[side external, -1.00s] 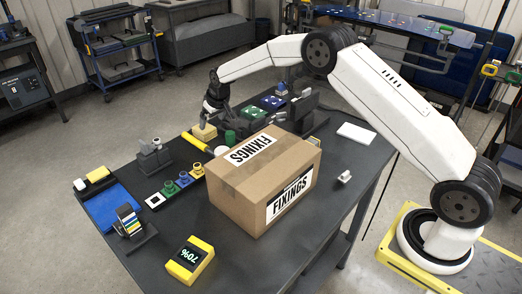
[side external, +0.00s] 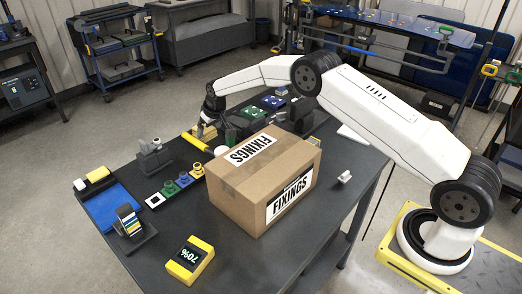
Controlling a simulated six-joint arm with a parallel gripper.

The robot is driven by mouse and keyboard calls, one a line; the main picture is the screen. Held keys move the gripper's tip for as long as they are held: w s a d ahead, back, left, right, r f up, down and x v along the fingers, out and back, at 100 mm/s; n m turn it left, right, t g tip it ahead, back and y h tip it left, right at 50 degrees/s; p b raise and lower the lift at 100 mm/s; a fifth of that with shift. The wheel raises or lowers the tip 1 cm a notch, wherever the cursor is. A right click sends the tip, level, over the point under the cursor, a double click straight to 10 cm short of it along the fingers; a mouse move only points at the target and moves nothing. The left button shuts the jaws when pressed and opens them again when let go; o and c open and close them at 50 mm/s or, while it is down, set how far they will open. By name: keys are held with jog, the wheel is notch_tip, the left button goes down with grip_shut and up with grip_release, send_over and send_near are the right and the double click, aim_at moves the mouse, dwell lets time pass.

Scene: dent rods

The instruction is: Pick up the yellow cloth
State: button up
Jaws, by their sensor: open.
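The jaws are open, and the fingers hide part of the piece. I cannot tell whether they touch it.
A grey fixture (side external: 153,155) stands to the left.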

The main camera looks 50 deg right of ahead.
jog(key=shift+w+f, duration=0.3)
jog(key=shift+f, duration=0.3)
jog(key=c, duration=0.9)
jog(key=shift+r, duration=0.1)
jog(key=shift+r, duration=1.45)
jog(key=shift+s+a+r, duration=0.1)
jog(key=shift+s+r, duration=1.55)
jog(key=shift+s, duration=0.7)
jog(key=shift+s+a+r, duration=0.1)
jog(key=shift+s+r, duration=1.55)
jog(key=shift+s, duration=0.65)
jog(key=shift+s+a+r, duration=0.1)
jog(key=shift+s+r, duration=1.55)
jog(key=shift+s, duration=0.7)
